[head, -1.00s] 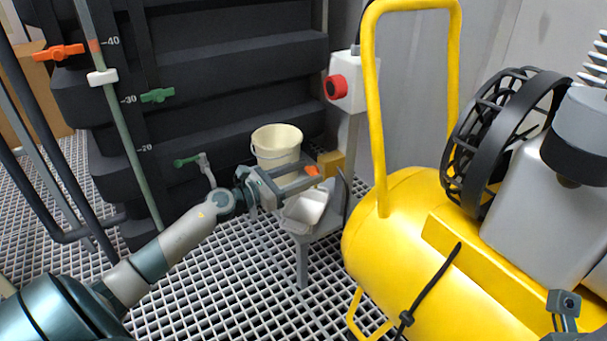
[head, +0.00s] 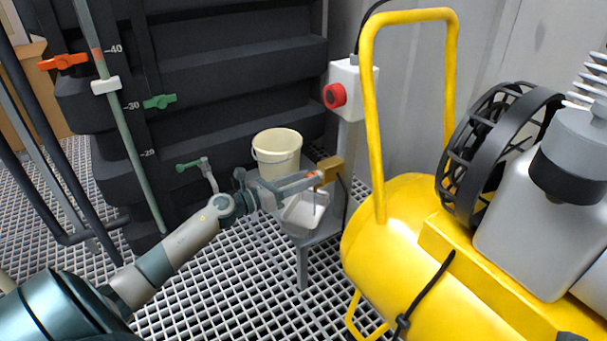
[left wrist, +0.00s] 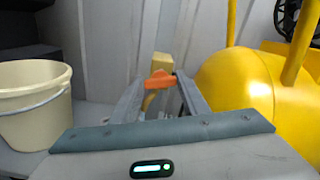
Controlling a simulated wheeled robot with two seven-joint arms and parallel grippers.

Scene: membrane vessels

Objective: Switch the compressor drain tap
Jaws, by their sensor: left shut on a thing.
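The compressor drain tap is a brass block (head: 329,171) with a small orange handle (head: 312,174), beside the yellow compressor (head: 400,225). My left gripper (head: 308,180) reaches it from the left and is shut on the orange handle, whose tip is partly hidden by the fingers. In the left wrist view the orange handle (left wrist: 160,79) lies between the two fingertips, with the brass block (left wrist: 162,61) behind it. A thin vertical line shows below the tap, over the white tray (head: 302,214); I cannot tell surely whether it is liquid. My right gripper is not clearly in view.
A cream bucket (head: 277,160) stands behind my left gripper. A red button on a white box (head: 336,95) is mounted above the tap. A green-handled tap (head: 189,165) and dark ribbed tank (head: 230,60) are at left. The grating floor (head: 225,290) is clear in front.

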